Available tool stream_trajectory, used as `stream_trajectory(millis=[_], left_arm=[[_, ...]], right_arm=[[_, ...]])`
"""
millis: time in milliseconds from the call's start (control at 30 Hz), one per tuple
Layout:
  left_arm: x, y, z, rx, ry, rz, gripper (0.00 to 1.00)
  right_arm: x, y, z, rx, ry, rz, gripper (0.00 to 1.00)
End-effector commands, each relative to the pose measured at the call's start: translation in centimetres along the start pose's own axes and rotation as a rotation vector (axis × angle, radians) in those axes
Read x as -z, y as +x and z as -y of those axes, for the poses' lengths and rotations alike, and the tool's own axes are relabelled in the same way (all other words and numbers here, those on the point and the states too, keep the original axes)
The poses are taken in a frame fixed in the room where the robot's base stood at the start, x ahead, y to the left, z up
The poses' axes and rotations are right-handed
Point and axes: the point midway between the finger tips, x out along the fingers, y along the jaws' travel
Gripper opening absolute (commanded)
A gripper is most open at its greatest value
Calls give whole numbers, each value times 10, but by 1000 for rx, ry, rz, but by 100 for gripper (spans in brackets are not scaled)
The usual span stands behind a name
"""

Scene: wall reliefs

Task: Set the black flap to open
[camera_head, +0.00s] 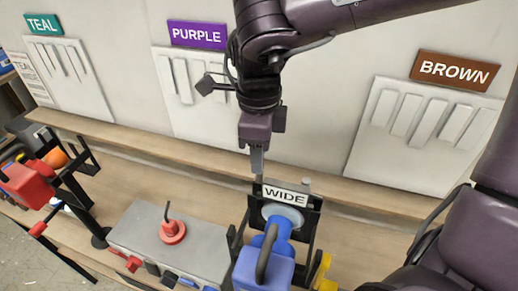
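No part in the camera_head view is plainly a black flap set at a marked position. A black frame (311,224) stands below the wall. It carries a white sign reading WIDE (286,196) and has a blue fitting (278,232) with a round pale collar in front. My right gripper (257,160) points down just above and left of the sign, in front of the wall ledge. Its fingers show as one narrow grey piece, so their gap is hidden. Nothing is seen held in it. My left gripper is out of view.
Pale wall panels with raised bars stand under the signs TEAL (43,24), PURPLE (197,35) and BROWN (455,71). A grey box (190,252) with a red knob (172,231) sits left of the black frame. A red fitting (26,184) is at far left.

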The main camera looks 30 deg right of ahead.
Motion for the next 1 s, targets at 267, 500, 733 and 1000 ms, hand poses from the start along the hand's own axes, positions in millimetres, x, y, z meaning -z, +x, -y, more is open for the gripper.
stream_trajectory(millis=[267,500,733,1000], left_arm=[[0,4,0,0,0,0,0],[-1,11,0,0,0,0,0],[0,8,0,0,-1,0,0],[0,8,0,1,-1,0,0]], right_arm=[[-1,-9,1,3,0,2,36],[-1,-49,1,3,1,4,36],[-1,-76,0,0,1,1,36],[0,-78,0,-1,0,-1,36]])
